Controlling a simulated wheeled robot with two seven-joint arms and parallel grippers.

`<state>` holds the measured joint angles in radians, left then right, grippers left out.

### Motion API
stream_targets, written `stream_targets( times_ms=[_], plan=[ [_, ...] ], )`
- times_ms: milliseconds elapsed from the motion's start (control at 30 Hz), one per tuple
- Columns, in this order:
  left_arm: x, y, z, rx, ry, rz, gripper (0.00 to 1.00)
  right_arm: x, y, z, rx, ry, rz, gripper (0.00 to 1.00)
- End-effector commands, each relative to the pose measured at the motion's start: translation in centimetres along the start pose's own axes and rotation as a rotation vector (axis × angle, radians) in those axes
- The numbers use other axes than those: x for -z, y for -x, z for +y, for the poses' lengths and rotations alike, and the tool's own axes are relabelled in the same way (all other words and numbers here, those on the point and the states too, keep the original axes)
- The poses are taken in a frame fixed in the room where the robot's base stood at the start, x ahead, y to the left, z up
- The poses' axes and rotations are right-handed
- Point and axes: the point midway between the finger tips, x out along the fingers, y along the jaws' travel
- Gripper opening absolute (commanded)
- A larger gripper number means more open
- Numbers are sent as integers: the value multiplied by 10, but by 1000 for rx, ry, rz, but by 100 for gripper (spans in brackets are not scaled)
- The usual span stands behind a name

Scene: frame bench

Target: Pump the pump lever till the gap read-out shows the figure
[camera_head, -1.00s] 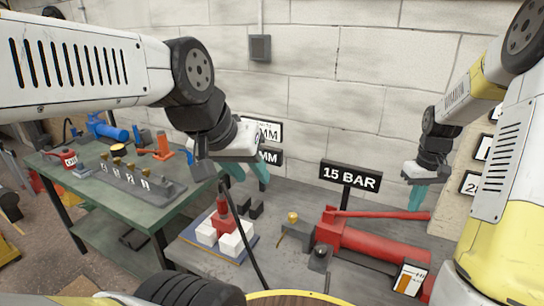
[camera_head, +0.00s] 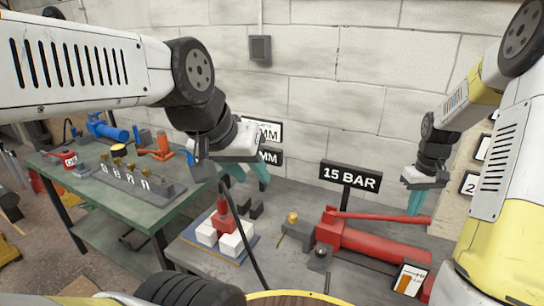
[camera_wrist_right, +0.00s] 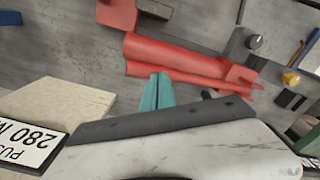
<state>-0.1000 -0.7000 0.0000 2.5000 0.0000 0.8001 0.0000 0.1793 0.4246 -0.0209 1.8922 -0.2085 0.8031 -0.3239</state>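The red pump lever (camera_head: 385,215) lies nearly level along the red pump body (camera_head: 385,247) on the grey bench. It also shows in the right wrist view (camera_wrist_right: 205,78). My right gripper (camera_head: 415,203) points down at the lever's free end, on its wall side. In the right wrist view its teal fingers (camera_wrist_right: 158,82) are side by side, and their tips overlap the lever's near edge; contact is unclear. My left gripper (camera_head: 248,174) hangs open and empty above the bench. Two wall plates ending in MM, upper (camera_head: 268,132) and lower (camera_head: 270,156), are partly hidden by it; their figures cannot be read.
A 15 BAR sign (camera_head: 350,177) stands behind the pump. A red-and-white block assembly (camera_head: 225,228) with a dark hose stands left of it. A green table (camera_head: 95,202) with tools is further left. A pale board with plates is at the right.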

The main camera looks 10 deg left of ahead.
Motion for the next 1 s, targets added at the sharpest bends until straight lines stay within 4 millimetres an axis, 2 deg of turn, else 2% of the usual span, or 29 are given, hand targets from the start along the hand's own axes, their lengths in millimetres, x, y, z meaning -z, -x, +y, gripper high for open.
stream_targets(
  times_ms=[600, 767, 1000],
  plan=[
    [0, 0, 0, 0, 0, 0, 36, -1, -68, -1, 3, 1, -2, 0],
    [0, 0, 0, 0, 0, 0, 36, 0, -57, -1, 1, 1, 2, 0],
    [0, 0, 0, 0, 0, 0, 36, 0, -24, 0, 1, 1, 2, 0]
  ],
)
